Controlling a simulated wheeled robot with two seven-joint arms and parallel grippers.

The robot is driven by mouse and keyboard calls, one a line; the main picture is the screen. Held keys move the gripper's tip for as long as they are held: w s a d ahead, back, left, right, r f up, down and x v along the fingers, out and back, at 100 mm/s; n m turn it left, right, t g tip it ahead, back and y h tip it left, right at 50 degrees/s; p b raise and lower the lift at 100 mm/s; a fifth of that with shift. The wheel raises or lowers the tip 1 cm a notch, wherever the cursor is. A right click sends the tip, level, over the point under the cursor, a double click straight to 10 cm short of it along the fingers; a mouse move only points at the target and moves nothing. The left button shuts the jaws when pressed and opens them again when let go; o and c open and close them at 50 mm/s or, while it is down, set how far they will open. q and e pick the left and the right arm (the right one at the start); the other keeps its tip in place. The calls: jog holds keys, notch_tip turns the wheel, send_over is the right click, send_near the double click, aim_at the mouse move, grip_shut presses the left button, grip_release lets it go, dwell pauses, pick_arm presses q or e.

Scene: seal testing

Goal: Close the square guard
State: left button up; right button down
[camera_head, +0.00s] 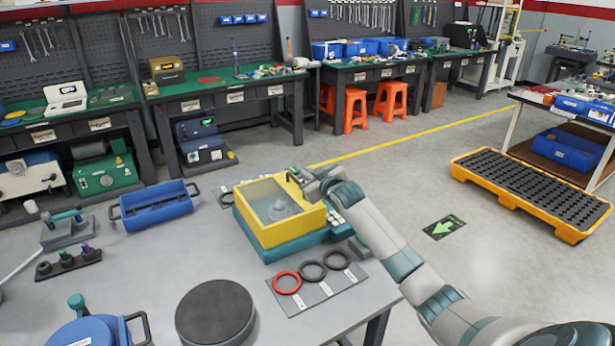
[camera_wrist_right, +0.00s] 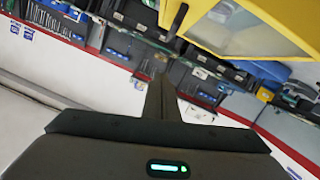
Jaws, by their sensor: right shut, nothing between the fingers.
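The square guard (camera_head: 262,226) is a yellow frame with a clear window on top. In the head view it lies over the teal base (camera_head: 295,247) of the tester, and a grey part shows through the window. Whether it is fully seated I cannot tell. My right gripper (camera_head: 291,175) is at the guard's far right corner, its dark fingers shut and empty. In the right wrist view the shut fingers (camera_wrist_right: 160,82) are below and left of the yellow guard (camera_wrist_right: 215,25), with a gap in the picture; contact cannot be told. My left gripper is out of view.
A mat (camera_head: 322,297) with a red ring and two black rings lies in front of the tester. A black disc (camera_head: 215,314), a blue tray (camera_head: 155,206) and a dark rack (camera_head: 69,262) are on the same table. Bare tabletop lies between them.

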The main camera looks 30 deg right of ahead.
jog(key=shift+s+r, duration=0.15)
jog(key=shift+s, duration=0.5)
